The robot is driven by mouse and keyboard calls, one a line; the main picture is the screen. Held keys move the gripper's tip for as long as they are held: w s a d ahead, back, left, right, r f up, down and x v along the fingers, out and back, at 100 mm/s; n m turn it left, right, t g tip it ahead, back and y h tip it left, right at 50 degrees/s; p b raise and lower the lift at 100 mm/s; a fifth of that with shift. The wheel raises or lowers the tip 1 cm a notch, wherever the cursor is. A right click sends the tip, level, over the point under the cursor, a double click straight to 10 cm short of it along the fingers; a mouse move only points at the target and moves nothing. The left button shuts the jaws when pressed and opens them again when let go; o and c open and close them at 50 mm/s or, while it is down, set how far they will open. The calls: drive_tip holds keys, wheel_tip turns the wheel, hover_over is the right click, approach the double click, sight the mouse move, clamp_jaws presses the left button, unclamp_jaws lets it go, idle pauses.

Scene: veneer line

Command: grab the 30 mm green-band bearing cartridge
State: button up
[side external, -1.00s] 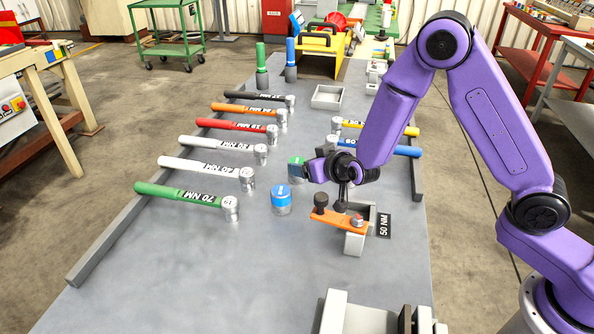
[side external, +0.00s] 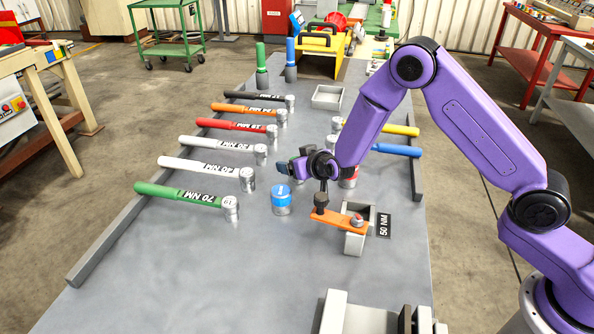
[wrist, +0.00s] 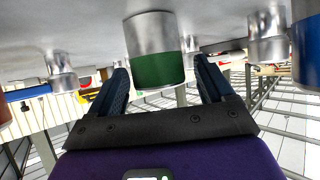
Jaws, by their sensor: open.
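The green-band bearing cartridge (wrist: 158,67) is a silver cylinder with a dark green band. In the wrist view, which appears upside down, it stands between my two open fingers. I cannot tell how deep between them it is. My gripper (wrist: 162,72) is open, with a finger on each side and nothing clamped. In the side view my gripper (side external: 287,168) is low over the grey table and hides most or all of the green-band cartridge. A blue-band cartridge (side external: 281,204) stands in front of it, and a red one (side external: 349,178) shows partly behind my wrist.
A small grey box (side external: 355,244) with an orange wrench lying on it is close in front. Torque wrenches, including a green-handled one (side external: 178,194), line the left side; yellow (side external: 400,129) and blue ones are on the right. An empty grey tray (side external: 327,105) lies farther back. Front-left table is clear.

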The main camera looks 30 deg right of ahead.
drive_tip(key=c, duration=1.4)
drive_tip(key=shift+r, duration=0.1)
